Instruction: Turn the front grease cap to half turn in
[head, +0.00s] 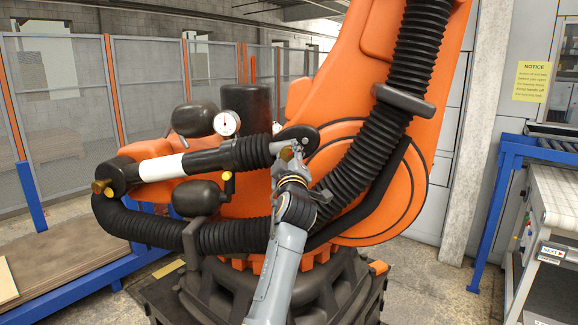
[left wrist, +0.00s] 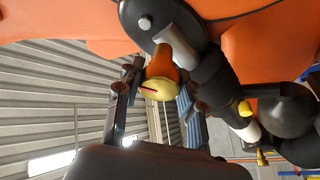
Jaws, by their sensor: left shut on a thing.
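The front grease cap is a brass cap (left wrist: 160,86) with a short dark red line on its face. In the left wrist view it sits at the end of a fitting below a dark rounded bracket, between the two fingers of my left gripper (left wrist: 163,78). The gripper is shut on it, with a finger on either side. In the head view, my left gripper (head: 291,150) reaches up to the bracket at the right end of the black-and-white cylinder, and a bit of brass (head: 285,154) shows there, mostly hidden. My right gripper is not in view.
A large orange robot arm (head: 385,100) with a thick black ribbed hose (head: 362,160) is close around my gripper. A pressure gauge (head: 227,123) and another brass cap (head: 98,186) are to the left.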

